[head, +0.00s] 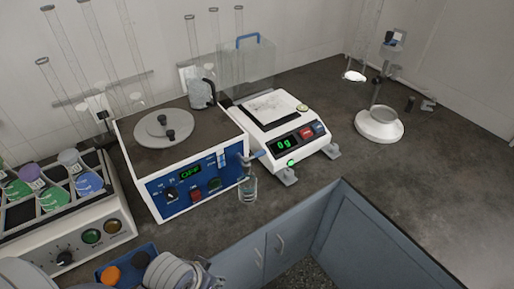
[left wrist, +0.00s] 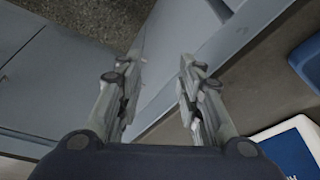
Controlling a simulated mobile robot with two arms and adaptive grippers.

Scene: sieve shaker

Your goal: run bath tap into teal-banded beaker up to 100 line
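The bath (head: 182,160) is a white box with a blue front panel, and its green display reads OFF. Its tap (head: 251,157), with a small blue handle, sticks out at the right front corner. A small clear glass beaker (head: 247,190) stands on the bench under the tap. I cannot make out its band, lines or any water in it. My left gripper (head: 208,271) is low at the bottom of the head view, in front of the bath and apart from the beaker. In the left wrist view its fingers (left wrist: 163,62) are spread and empty. My right gripper is not in view.
A balance (head: 285,126) reading 0 g stands right of the bath. A rack with coloured-capped tubes (head: 60,190) is at left, a blue tray (head: 113,268) at the front. A white-based stand (head: 379,124) is at back right. The bench at right (head: 430,170) is clear.

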